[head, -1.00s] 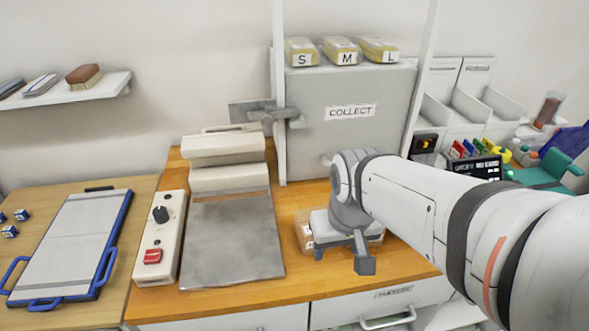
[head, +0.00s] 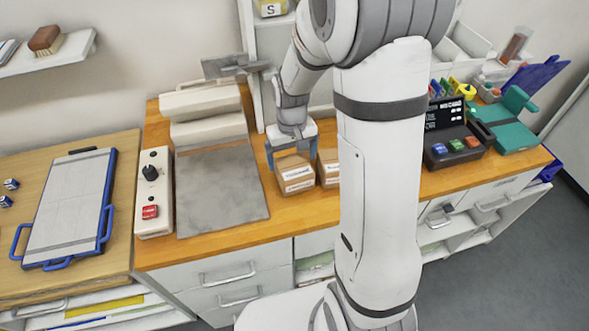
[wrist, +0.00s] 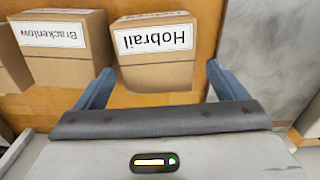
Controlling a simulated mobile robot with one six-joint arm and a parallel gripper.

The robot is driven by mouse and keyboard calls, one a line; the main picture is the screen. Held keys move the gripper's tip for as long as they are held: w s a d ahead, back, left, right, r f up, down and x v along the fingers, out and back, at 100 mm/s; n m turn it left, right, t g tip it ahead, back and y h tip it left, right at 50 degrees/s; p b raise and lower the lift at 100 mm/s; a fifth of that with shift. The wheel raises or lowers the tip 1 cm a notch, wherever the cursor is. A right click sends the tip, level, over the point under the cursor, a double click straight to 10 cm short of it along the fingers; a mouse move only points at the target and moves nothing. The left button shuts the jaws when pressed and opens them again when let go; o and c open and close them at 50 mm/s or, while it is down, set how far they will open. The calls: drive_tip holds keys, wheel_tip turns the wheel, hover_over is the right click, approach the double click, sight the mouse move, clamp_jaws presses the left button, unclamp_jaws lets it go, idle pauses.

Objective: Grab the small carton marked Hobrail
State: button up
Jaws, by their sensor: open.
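The small carton marked Hobrail (wrist: 160,68) is brown with a white label and stands on the wooden counter. In the head view it is the left carton (head: 295,179), close beside the grey plate. My gripper (head: 291,158) is above it with its fingers pointing down. In the wrist view my gripper (wrist: 159,72) is open, one blue finger toward each side of the carton. Gaps show between the fingers and the carton, so it is not gripped. How far the fingertips reach down beside it is hard to tell.
A similar carton marked Brackenlow (wrist: 60,40) stands close beside it, with another partly cut off at the wrist view's left edge. The grey plate (head: 222,190) of a press-like machine lies left of the cartons in the head view. A control box (head: 154,195) stands farther left.

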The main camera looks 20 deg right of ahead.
sight(294, 165)
drive_tip(key=shift+s+d+f+p, duration=0.15)
drive_tip(key=shift+f+p, duration=0.2)
drive_tip(key=shift+f, duration=0.95)
drive_tip(key=shift+s+d+f+p, duration=0.1)
drive_tip(key=shift+f+p, duration=0.25)
drive_tip(key=shift+f, duration=0.95)
drive_tip(key=shift+c, duration=0.5)
drive_tip(key=c, duration=0.8)
